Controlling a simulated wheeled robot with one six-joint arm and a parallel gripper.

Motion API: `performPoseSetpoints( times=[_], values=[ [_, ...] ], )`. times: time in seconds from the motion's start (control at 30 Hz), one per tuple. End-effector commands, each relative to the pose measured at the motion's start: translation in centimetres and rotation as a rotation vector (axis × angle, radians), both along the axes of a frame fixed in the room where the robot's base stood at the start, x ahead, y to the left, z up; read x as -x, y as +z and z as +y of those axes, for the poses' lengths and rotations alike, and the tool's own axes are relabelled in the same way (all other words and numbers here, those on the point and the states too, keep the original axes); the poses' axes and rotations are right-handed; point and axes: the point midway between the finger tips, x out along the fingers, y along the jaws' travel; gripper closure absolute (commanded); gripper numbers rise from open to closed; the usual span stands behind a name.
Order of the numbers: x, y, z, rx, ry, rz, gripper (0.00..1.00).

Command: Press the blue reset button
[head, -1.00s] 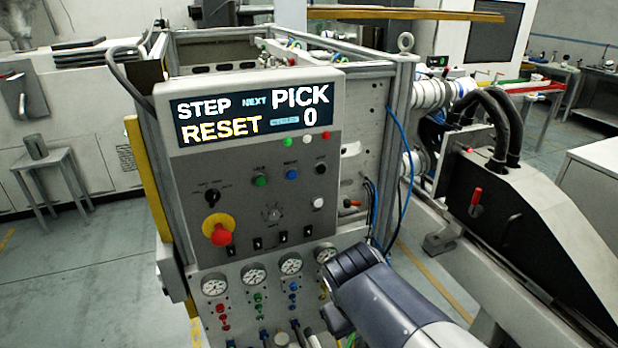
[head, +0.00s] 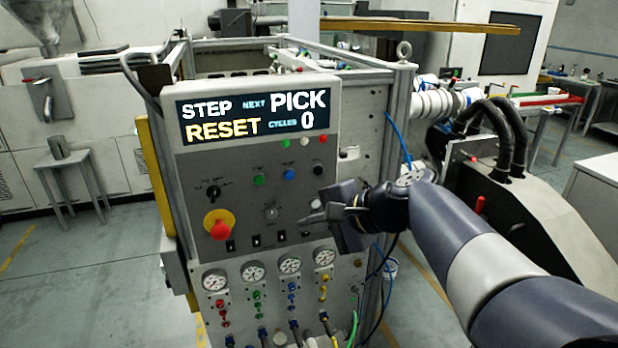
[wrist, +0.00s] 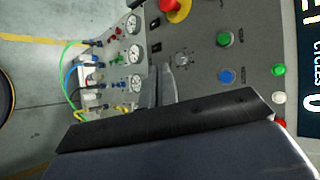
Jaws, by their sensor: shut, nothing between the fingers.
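The blue reset button (head: 289,174) is a small round button on the grey control panel (head: 245,215), right of a green button (head: 260,180). In the wrist view the blue button (wrist: 226,76) shows clear of the fingers, beside the green button. My gripper (head: 303,220) is shut and empty. It is in front of the lower right part of the panel, below and slightly right of the blue button and apart from it. In the wrist view its fingers (wrist: 160,85) point toward the panel near the grey dial.
A red emergency stop (head: 218,225) on a yellow base sits left on the panel. A display (head: 255,117) above reads STEP, RESET, PICK and 0. Gauges (head: 252,272) and hoses lie below. A black cover (head: 520,215) stands at right.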

Motion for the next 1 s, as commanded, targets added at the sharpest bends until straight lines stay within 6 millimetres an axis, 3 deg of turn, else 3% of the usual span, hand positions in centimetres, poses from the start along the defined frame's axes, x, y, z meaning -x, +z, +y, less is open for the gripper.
performPoseSetpoints(
  times=[0.23, 0.7, 1.0],
  values=[
    [-1.6, 2.8, 0.8, -0.145, -0.037, -0.004, 1.00],
    [-2.0, 3.0, 0.9, -0.155, -0.039, -0.005, 1.00],
    [-5.2, 3.1, 1.9, -0.155, -0.038, -0.003, 1.00]
  ],
)
